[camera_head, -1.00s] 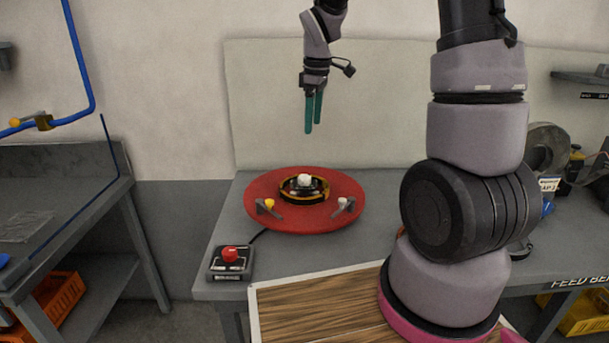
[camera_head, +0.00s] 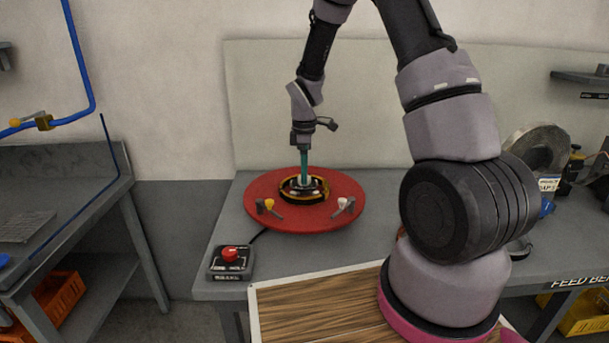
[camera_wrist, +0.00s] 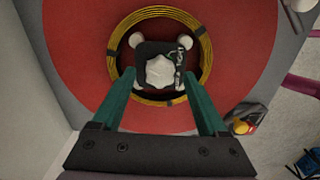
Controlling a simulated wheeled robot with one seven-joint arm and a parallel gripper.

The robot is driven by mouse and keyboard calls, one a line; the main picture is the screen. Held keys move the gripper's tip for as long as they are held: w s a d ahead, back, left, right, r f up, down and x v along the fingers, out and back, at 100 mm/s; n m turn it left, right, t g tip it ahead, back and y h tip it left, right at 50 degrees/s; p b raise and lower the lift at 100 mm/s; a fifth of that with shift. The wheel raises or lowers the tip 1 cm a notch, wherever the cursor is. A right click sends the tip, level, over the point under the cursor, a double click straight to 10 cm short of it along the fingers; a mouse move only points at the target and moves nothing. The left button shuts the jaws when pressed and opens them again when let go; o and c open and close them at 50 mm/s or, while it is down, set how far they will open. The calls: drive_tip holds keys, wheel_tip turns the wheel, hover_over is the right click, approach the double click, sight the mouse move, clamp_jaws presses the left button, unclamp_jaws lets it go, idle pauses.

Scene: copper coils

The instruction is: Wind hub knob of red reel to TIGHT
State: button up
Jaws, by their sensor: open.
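The red reel (camera_head: 262,212) lies flat on the grey bench, with a ring of copper coil (camera_wrist: 203,52) around its hub. The white hub knob (camera_wrist: 160,72) sits on a black plate with pale lettering at the reel's centre; in the head view my fingers hide it. My gripper (camera_head: 304,183) points straight down over the hub. In the wrist view my green fingers (camera_wrist: 160,78) are open, one to each side of the knob, with a gap to it. I cannot tell their exact height against the knob. The lettering is too small to read.
A yellow-topped lever (camera_head: 269,204) and a white-topped lever (camera_head: 344,205) stand on the reel's near side. A control box with a red button (camera_head: 230,254) sits at the bench's front left corner. A metal coil (camera_head: 538,147) stands at the right.

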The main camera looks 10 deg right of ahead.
drive_tip(key=shift+f, duration=0.8)
clamp_jaws()
